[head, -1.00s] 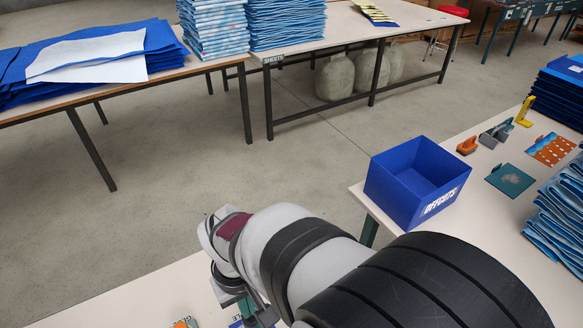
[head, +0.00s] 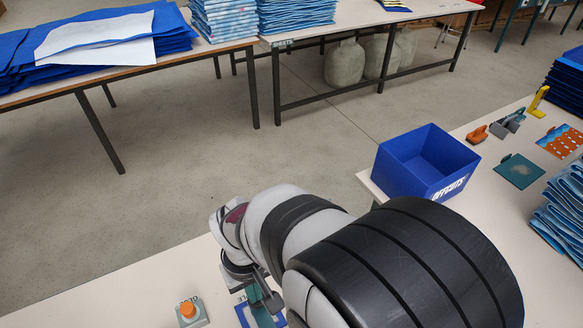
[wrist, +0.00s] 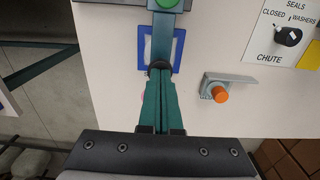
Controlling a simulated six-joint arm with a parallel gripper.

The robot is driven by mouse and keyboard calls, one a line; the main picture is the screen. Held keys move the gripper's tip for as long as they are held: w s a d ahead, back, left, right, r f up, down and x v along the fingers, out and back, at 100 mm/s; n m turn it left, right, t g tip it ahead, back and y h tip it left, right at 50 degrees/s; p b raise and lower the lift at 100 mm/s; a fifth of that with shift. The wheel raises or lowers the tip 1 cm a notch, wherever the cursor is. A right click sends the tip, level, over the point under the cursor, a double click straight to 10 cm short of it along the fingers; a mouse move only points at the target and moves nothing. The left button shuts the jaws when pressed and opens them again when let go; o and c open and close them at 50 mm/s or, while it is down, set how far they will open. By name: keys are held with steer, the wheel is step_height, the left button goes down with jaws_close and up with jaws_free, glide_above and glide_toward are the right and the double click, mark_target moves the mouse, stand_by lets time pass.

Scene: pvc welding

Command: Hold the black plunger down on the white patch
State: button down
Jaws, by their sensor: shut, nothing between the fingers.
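In the wrist view my gripper (wrist: 159,72) has its teal fingers pressed together, with nothing between them. The fingertips are at a dark round piece, apparently the black plunger (wrist: 159,66), at the near end of a teal arm (wrist: 164,35). Whether they touch it, I cannot tell. The white patch (wrist: 147,45) shows in part inside a blue square frame (wrist: 176,58) under that arm; the arm hides its middle. Whether the plunger presses on the patch is not clear. In the head view my own arm hides most of this spot; part of the blue frame (head: 241,315) shows.
A green button (wrist: 167,4) sits at the far end of the teal arm. An orange button (wrist: 220,95) on a grey bracket stands to the right. A chute panel (wrist: 284,35) with a black knob lies beyond it. A blue offcuts bin (head: 425,165) stands farther along the bench.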

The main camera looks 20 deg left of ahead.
steer(key=shift+f, duration=1.35)
steer(key=shift+r, duration=0.1)
stand_by(3.1)
steer(key=shift+r, duration=2.8)
steer(key=shift+d, duration=0.1)
